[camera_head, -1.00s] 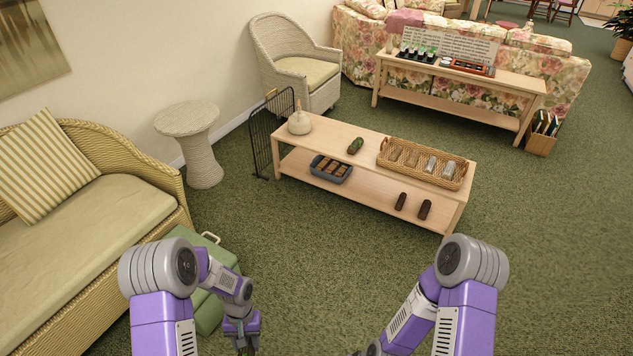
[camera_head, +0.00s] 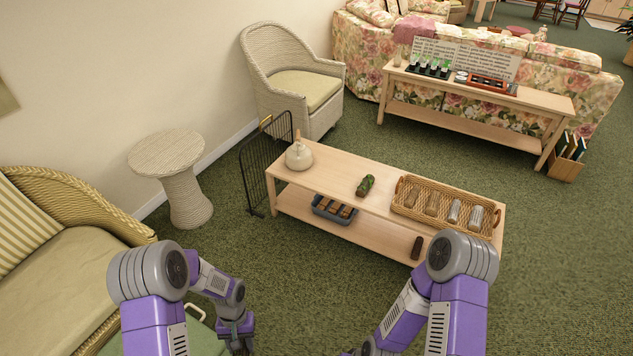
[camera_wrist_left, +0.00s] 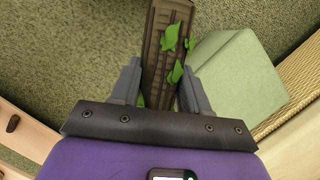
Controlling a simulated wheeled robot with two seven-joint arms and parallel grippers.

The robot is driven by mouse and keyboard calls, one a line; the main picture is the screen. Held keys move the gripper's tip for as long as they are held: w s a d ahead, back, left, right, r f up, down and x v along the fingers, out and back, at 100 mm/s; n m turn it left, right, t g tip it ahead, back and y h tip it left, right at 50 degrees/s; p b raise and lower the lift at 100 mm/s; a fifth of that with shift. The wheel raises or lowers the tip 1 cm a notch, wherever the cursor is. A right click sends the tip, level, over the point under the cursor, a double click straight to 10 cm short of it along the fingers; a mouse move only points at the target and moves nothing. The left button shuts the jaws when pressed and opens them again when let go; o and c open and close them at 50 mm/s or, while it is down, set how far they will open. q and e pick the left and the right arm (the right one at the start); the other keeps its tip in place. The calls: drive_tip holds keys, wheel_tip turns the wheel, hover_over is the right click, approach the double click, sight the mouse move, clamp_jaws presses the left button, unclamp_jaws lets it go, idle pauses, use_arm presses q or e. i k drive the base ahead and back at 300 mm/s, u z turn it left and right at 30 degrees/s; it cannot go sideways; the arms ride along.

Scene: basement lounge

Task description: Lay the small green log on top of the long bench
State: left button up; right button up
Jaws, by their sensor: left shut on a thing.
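My left gripper (camera_wrist_left: 160,88) is shut on a brown, bark-textured log with green leaves (camera_wrist_left: 166,40), held well above the floor. In the head view this gripper (camera_head: 238,345) is at the bottom edge, and the log is not clear there. The long light-wood bench (camera_head: 335,168) stands ahead, beyond the gripper. A small dark green log (camera_head: 366,185) lies on its top, left of a wicker tray (camera_head: 398,206). My right arm shows at lower right; its gripper is out of frame.
A white pot (camera_head: 299,156) stands on the bench's left end. The lower shelf holds a blue-grey crate (camera_head: 333,210) and a dark log (camera_head: 416,247). A black rack (camera_head: 266,165) stands at the left end. A green box (camera_wrist_left: 238,78) is below my left gripper. Carpet before the bench is open.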

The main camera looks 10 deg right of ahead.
sight(338, 179)
drive_tip(key=i, duration=3.05)
drive_tip(key=z, duration=2)
